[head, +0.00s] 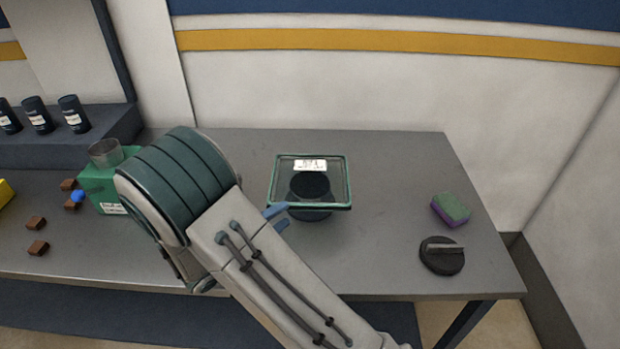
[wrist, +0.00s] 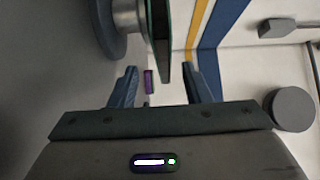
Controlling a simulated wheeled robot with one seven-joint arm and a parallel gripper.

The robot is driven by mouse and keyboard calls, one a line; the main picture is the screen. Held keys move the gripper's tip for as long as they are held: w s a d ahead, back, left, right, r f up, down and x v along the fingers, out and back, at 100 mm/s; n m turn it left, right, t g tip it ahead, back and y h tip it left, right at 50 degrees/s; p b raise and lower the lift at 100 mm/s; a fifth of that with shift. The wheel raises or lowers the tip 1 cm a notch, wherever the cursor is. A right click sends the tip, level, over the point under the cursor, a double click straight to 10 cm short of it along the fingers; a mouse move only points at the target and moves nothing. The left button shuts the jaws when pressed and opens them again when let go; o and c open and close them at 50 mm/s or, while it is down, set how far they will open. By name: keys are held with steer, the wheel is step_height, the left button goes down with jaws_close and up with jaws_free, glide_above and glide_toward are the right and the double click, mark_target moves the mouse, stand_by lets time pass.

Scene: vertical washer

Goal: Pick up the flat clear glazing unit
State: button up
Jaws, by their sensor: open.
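The flat clear glazing unit (head: 335,180) has a green edge and a white label. It lies level on a dark round stand (head: 312,214) on the grey table. The wrist view shows the glazing unit (wrist: 161,40) nearly edge-on, with the stand (wrist: 128,18) to its left. My gripper (head: 279,217), with blue fingers, is at the unit's near left corner. In the wrist view my gripper (wrist: 158,85) is open, and the unit's near edge appears between the two fingers. I cannot tell whether either finger touches it.
A green and purple sponge (head: 451,209) and a dark round object with a bar (head: 442,256) lie at the table's right. A green box (head: 100,188), brown blocks (head: 37,248) and black cups (head: 38,115) are at the left. The table (head: 390,160) is clear right of the stand.

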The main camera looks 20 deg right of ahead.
mark_target(295, 208)
steer(key=x, duration=0.2)
steer(key=p+x, duration=0.1)
steer(key=x, duration=0.4)
steer(key=shift+s+d+r, duration=0.2)
steer(key=shift+d, duration=0.05)
jaws_close()
